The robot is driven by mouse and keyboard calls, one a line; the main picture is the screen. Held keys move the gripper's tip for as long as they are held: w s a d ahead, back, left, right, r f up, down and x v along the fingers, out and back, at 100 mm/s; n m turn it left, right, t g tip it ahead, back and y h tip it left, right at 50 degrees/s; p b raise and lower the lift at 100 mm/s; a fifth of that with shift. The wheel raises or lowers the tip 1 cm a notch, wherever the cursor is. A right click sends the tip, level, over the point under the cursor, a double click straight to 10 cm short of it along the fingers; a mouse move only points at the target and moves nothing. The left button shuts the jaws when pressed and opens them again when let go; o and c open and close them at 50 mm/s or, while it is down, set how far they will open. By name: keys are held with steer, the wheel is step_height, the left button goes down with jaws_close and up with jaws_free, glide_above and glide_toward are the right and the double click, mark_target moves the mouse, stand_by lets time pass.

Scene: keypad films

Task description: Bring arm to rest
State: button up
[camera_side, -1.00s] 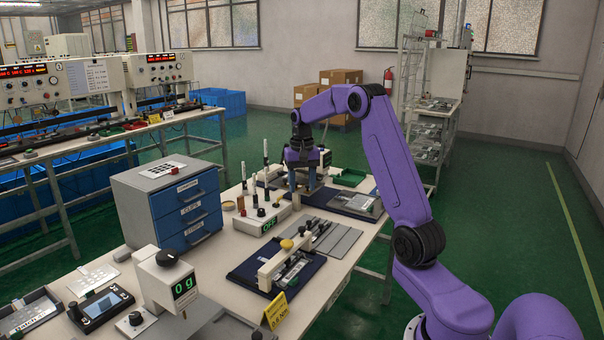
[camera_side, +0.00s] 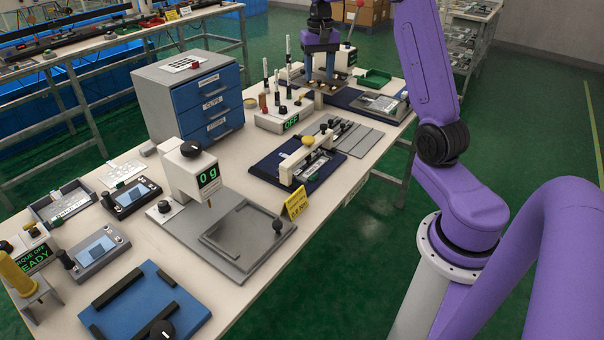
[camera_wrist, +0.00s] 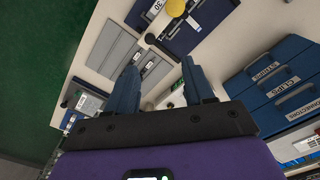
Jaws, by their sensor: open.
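My gripper (camera_side: 322,80) is at the far end of the white workbench (camera_side: 345,180), pointing down over the area of a dark mat. Its blue fingers are apart, and I see nothing held between them. In the wrist view my gripper (camera_wrist: 160,75) shows two blue fingers spread apart, with bench surface and grey strips beyond them. The side view crops the top of my arm. I cannot tell whether the fingertips touch anything below.
A blue drawer cabinet (camera_side: 205,112) stands on the bench's left side.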

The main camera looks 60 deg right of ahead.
steer(key=s+a+n, duration=0.4)
steer(key=a+n, duration=0.1)
steer(key=a, duration=0.7)
steer(key=s+a+n, duration=0.4)
steer(key=s+a, duration=0.1)
steer(key=a, duration=0.8)
steer(key=s+a+f+n, duration=0.2)
steer(key=s+n, duration=0.3)
steer(key=s, duration=0.6)
steer(key=s+a+f+n, duration=0.2)
steer(key=s+n, duration=0.4)
steer(key=s, duration=0.6)
steer(key=shift+s+a+n, duration=0.25)
steer(key=shift+a+n, duration=0.05)
steer(key=shift+a, duration=0.55)
